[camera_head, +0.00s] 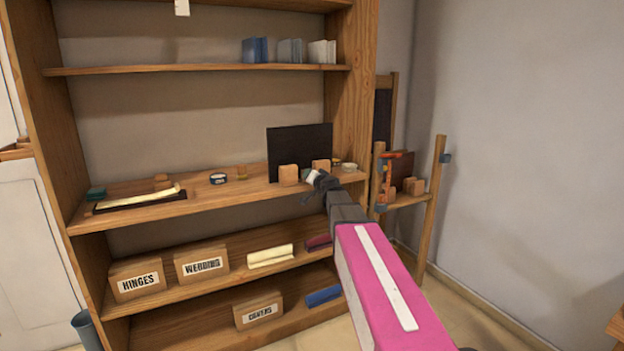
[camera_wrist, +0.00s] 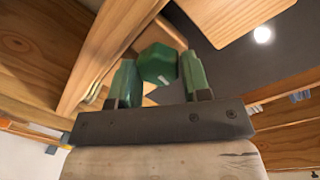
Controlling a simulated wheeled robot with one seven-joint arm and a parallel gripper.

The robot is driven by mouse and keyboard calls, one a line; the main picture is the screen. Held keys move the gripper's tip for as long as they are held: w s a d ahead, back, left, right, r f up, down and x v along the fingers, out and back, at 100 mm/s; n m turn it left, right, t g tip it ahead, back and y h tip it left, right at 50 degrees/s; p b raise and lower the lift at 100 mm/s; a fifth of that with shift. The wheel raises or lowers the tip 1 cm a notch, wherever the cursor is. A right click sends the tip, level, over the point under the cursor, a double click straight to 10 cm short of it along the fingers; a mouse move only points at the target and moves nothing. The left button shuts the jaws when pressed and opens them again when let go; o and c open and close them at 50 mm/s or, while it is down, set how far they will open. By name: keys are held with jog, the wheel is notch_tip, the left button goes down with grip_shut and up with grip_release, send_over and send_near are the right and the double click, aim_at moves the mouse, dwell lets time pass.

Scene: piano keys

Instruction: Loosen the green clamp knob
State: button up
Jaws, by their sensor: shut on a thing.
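The green clamp knob (camera_wrist: 157,64) shows in the wrist view as a dark green, many-sided block. It sits between the two green-tinted fingers of my gripper (camera_wrist: 160,78), which close on it from both sides. In the head view my gripper (camera_head: 322,183) is at the right end of the middle shelf's front edge. There the knob is too small and covered to make out clearly. I cannot tell the clamp's body from the wood around it.
The middle shelf (camera_head: 230,196) holds wooden blocks (camera_head: 289,175), a dark upright panel (camera_head: 300,145) and a tape roll (camera_head: 218,178) near my gripper. Labelled boxes (camera_head: 202,260) stand below. A wooden rack (camera_head: 430,215) stands close on the right. Some floor shows at the lower right.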

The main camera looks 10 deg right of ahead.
jog(key=shift+n, duration=1)
jog(key=o, duration=0.9)
jog(key=v, duration=1.1)
jog(key=shift+a+f, duration=0.1)
jog(key=shift+a, duration=0.05)
